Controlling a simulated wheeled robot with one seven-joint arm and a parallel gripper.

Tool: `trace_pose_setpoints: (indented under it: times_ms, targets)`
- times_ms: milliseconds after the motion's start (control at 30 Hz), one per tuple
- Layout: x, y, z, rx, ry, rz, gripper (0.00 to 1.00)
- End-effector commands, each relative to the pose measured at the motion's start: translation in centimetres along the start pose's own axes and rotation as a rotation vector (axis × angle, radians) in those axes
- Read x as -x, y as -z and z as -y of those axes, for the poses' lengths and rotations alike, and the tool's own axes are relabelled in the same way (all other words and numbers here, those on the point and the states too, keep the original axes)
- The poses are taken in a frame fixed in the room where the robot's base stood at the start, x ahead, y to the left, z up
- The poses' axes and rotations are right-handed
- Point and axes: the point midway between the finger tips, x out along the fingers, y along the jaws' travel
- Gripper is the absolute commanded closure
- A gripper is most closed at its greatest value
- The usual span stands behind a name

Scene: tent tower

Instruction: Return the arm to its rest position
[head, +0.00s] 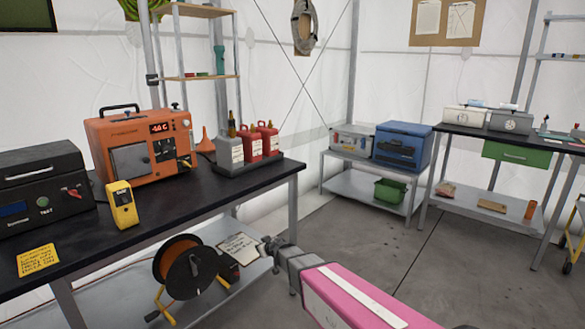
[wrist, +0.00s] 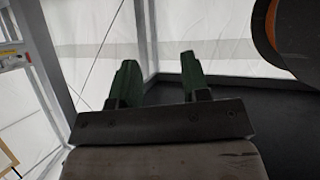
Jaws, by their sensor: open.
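My arm (head: 355,300) comes in from the bottom of the head view, with a pink and white link. Its end, my gripper (head: 267,242), is in front of the workbench's right part, near the lower shelf in the picture. In the wrist view, the two dark green fingers of my gripper (wrist: 158,85) stand well apart, with nothing between them. Beyond them are white tent wall and a dark surface. My gripper is open and empty.
A black workbench (head: 150,222) at left holds an orange device (head: 125,160), a yellow meter (head: 122,205) and red cans (head: 250,145). A cable reel (head: 190,268) is below. A blue box (head: 400,145) stands farther back. Grey floor (head: 390,250) at right is clear.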

Motion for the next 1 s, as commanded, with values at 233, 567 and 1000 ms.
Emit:
trace_pose_setpoints:
  times_ms: [233, 567, 1000]
  targets:
    - [7.4, 0.7, -10.6, -0.088, -0.377, -0.083, 0.57]
    - [18.9, -6.2, -19.9, -0.263, -0.769, 0.223, 0.57]
    - [32.1, -16.9, -15.8, -0.558, -0.538, 0.91, 0.57]
